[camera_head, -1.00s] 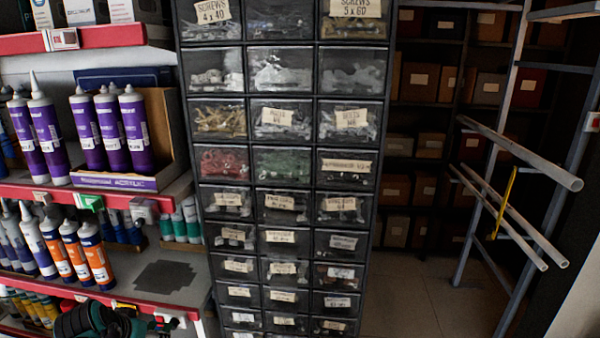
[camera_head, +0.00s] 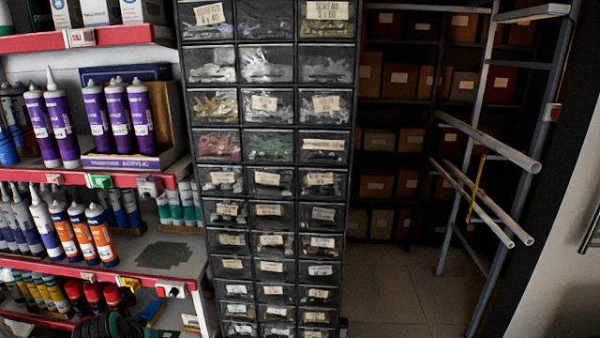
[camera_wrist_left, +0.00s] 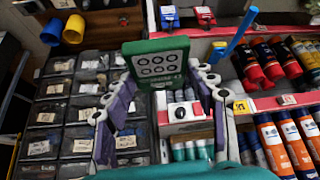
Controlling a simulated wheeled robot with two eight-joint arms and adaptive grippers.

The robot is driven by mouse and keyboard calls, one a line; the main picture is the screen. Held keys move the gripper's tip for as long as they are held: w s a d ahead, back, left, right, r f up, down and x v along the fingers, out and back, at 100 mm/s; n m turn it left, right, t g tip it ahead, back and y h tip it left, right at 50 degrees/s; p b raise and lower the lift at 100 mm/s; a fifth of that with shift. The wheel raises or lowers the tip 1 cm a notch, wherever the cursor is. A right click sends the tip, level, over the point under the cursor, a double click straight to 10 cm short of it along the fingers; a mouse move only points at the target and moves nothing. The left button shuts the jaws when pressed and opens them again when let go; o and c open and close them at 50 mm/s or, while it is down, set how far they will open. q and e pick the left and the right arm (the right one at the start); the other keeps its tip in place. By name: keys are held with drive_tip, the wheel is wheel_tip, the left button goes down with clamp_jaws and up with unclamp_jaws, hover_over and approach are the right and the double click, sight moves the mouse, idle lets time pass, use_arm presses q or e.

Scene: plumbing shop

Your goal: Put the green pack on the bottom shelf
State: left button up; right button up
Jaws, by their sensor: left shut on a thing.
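In the left wrist view the green pack (camera_wrist_left: 156,62), with a pale face showing rows of dark circles, is between the purple and grey fingers of my left gripper (camera_wrist_left: 165,84). The gripper is shut on it. The pack is held in front of the shelf unit and drawer cabinet; I cannot tell its distance from them. In the head view a lower red-edged shelf (camera_head: 40,322) shows partly at the bottom left. My right gripper is in neither view.
The drawer cabinet (camera_head: 268,180) stands right of the shelves. Purple tubes (camera_head: 130,115) and orange tubes (camera_head: 100,235) fill the shelves above; red-capped cans (camera_head: 94,294) stand lower. A grey bare patch (camera_head: 163,255) lies beside the orange tubes. A pipe rack (camera_head: 490,150) is at right.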

use_arm(q)
drive_tip(key=w+d+f+b, duration=0.1)
drive_tip(key=d+f+b, duration=0.1)
drive_tip(key=d+f, duration=0.5)
drive_tip(key=w+d+f+m+b, duration=0.1)
drive_tip(key=w+d+f+b, duration=0.1)
drive_tip(key=d+f, duration=0.6)
drive_tip(key=shift+d+f+h+b, duration=0.3)
drive_tip(key=shift+d+b, duration=0.2)
drive_tip(key=shift+b, duration=0.25)
